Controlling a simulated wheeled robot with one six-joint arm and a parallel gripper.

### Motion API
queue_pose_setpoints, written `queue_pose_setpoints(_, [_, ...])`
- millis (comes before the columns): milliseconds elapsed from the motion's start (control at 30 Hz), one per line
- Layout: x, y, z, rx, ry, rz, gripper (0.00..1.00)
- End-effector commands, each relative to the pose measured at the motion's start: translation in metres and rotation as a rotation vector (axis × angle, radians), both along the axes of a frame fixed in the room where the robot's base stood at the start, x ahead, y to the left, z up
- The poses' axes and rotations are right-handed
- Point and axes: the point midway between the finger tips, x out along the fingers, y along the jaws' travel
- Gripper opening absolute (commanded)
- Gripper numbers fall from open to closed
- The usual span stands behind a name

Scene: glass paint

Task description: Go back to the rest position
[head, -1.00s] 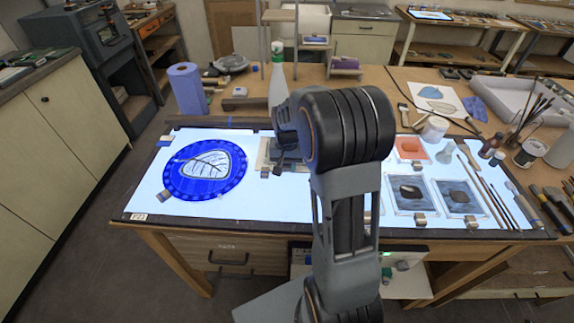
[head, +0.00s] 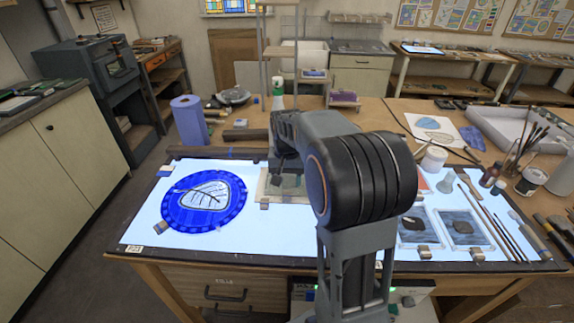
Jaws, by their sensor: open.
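My gripper (head: 284,178) shows only in part at the left end of my folded forearm, over the back middle of the light table (head: 145,238). My own arm links hide much of it, and I see nothing held in it. A blue round glass piece (head: 203,200) with a pale leaf shape in its centre lies flat on the left of the light table, apart from my gripper.
Framed dark panes (head: 462,227) and long brushes (head: 497,222) lie on the right of the light table. A blue paper roll (head: 189,120) stands at the back left. A spray bottle (head: 277,95) stands behind my arm. The lit area between the blue piece and my arm is mostly clear.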

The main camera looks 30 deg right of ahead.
Motion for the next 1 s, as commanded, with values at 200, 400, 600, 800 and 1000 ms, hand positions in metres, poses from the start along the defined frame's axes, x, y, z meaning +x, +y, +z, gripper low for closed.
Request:
queue_pose_setpoints(200, [0.000,0.000,0.037,-0.001,-0.003,0.000,0.57])
queue_pose_setpoints(400, [0.000,0.000,0.056,0.000,-0.001,0.000,0.57])
queue_pose_setpoints(600, [0.000,0.000,0.061,0.000,-0.002,0.009,0.57])
queue_pose_setpoints(800, [-0.013,0.005,0.034,-0.011,-0.033,0.119,0.57])
queue_pose_setpoints(1000, [-0.071,0.040,0.025,-0.045,-0.136,0.295,0.57])
